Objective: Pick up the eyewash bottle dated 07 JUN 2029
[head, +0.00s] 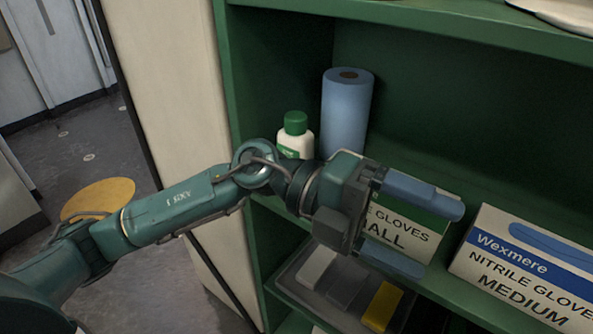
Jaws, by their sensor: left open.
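One white bottle with a green cap (295,138) stands upright on the green shelf, at the left. Its lower part is hidden behind my left arm, and no date can be read on it. My left gripper (418,229) is open, with its two blue fingers apart and pointing right. It is in front of the glove boxes, to the right of the bottle and nearer to me, with nothing seen held between the fingers. My right gripper is not in view.
A blue paper roll (346,112) stands beside the bottle. A small glove box (402,236) is partly behind my left gripper; a medium glove box (525,268) is at right. A tray (300,283) sits below. The green shelf wall (228,100) bounds the left side.

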